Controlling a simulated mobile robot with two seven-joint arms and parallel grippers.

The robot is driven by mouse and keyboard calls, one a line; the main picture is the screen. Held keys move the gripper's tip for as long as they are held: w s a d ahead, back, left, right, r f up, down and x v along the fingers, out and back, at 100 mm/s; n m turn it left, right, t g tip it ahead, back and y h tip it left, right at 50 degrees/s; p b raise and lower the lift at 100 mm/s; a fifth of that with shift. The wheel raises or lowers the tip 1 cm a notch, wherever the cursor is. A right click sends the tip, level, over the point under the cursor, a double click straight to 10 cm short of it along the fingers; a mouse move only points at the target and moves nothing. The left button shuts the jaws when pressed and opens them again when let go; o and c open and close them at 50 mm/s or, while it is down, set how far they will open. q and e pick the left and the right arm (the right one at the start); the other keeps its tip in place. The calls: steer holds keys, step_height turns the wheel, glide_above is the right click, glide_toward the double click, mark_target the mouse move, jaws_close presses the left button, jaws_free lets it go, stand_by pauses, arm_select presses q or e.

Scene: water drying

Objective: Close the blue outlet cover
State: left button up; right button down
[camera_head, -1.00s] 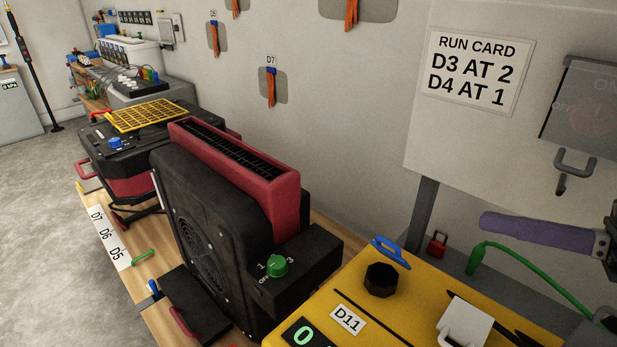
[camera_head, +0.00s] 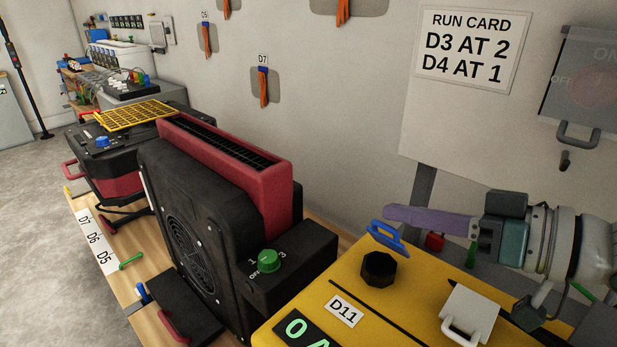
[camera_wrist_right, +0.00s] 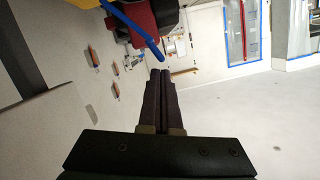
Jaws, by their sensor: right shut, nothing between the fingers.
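The blue outlet cover (camera_head: 388,238) is a looped blue flap raised at the back edge of the yellow machine (camera_head: 330,285), behind the black round outlet (camera_head: 379,270). The outlet's mouth is uncovered. My right gripper (camera_head: 392,214) has purple fingers, shut and empty. In the head view its tips lie just above and behind the cover; I cannot tell whether they touch. In the right wrist view the shut fingertips (camera_wrist_right: 166,74) point near the end of a blue bar, apparently the cover (camera_wrist_right: 136,30). My left gripper is not in view.
A black and red blower (camera_head: 225,215) with a green knob (camera_head: 269,260) stands left of the yellow machine. A white handled flap (camera_head: 469,314) is on the machine's right. The wall panel with the run card (camera_head: 470,50) rises behind my right arm.

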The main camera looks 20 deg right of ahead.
steer(key=shift+a+f, duration=0.1)
stand_by(0.4)
steer(key=shift+s+a+f+n+p, duration=0.15)
steer(key=shift+a+n+p, duration=0.15)
steer(key=shift+p, duration=0.1)
